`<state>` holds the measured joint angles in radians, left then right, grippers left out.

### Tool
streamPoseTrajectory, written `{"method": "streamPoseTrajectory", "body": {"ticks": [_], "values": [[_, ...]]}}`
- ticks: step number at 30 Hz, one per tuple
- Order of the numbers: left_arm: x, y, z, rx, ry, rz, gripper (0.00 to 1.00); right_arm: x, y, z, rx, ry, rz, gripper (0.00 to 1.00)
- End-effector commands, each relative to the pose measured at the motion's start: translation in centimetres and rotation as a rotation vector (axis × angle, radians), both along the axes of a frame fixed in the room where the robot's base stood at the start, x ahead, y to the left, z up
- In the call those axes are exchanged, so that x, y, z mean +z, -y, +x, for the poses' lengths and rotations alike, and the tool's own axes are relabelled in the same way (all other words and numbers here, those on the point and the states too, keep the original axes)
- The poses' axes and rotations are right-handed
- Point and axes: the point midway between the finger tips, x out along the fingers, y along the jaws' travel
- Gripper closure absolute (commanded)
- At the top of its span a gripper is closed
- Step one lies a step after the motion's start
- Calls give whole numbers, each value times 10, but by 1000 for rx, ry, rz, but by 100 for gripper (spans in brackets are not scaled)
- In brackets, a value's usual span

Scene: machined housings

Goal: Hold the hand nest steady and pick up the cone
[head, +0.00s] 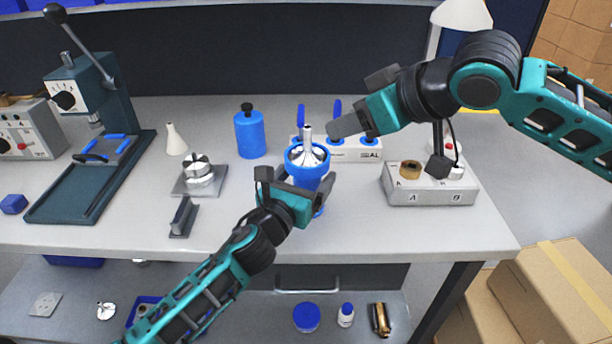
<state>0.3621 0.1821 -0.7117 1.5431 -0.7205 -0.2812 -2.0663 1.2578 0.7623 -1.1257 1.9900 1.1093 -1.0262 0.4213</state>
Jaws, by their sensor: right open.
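The hand nest (307,171) is a blue cup with a blue lower part, near the middle of the bench. A shiny metal cone (308,152) sits upright in it, its narrow stem pointing up. My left gripper (301,186) reaches in from the front with a finger on each side of the nest and appears shut on it; its body hides part of the nest. My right gripper (350,104) is open and empty, just right of the cone's stem and apart from it. One of its fingers is near the stem's height in the picture.
A white holder (353,154) labelled AL with blue rings stands behind the nest. A grey block marked A and B (431,193) is at right. A blue bottle (250,133), white cone (175,140), metal fixture (199,178) and lever press (92,150) stand left. The front bench right of the nest is clear.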

Motion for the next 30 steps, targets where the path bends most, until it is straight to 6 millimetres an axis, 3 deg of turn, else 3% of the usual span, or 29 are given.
{"method": "streamPoseTrajectory", "body": {"ticks": [18,30], "values": [[0,0,0,0,-1,0,73,0,0,0,0,0,0,57],[0,0,0,0,-1,0,73,5,-3,7,-7,-7,-24,54]]}}
